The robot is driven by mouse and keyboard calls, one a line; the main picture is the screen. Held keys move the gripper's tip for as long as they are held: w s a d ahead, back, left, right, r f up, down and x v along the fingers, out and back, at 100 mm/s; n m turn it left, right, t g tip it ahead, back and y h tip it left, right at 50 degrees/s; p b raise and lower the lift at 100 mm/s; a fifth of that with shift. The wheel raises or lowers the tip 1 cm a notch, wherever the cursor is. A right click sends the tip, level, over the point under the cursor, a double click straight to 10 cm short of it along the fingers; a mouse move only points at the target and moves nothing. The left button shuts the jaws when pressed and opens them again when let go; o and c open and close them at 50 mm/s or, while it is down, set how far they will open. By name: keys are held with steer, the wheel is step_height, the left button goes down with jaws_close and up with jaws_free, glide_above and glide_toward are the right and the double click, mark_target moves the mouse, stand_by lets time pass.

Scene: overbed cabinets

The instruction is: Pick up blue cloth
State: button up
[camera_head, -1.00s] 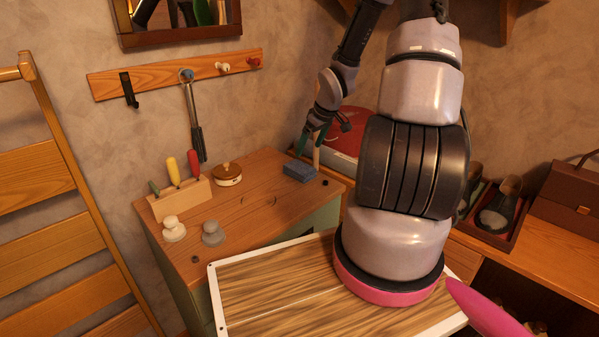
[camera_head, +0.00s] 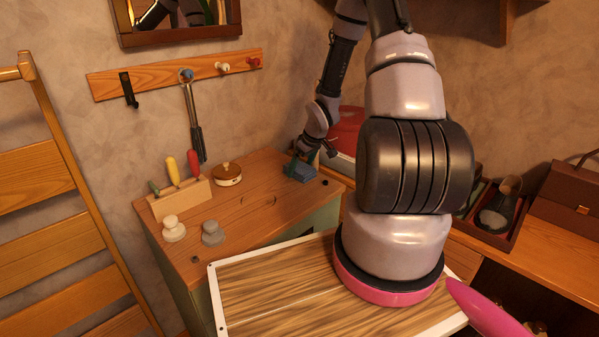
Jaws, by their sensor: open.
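The blue cloth (camera_head: 302,173) is a small folded block lying on the wooden top of the green cabinet (camera_head: 262,215), near its back right corner. My gripper (camera_head: 297,165) is open and low at the cloth's left and back side, with its green fingers reaching down to it. One finger overlaps the cloth's left edge in the picture. I cannot tell whether the fingers touch it.
On the cabinet top are a wooden block with colored handles (camera_head: 180,193), a lidded pot (camera_head: 227,174), a white knob-shaped piece (camera_head: 173,230) and a grey one (camera_head: 212,234). A red-topped box (camera_head: 347,122) stands behind my arm. The middle of the top is mostly clear.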

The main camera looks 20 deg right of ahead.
mark_target(301, 167)
steer(key=shift+f, duration=0.2)
stand_by(0.6)
steer(key=c, duration=1.1)
step_height(301, 167, up, 10)
steer(key=shift+r, duration=0.25)
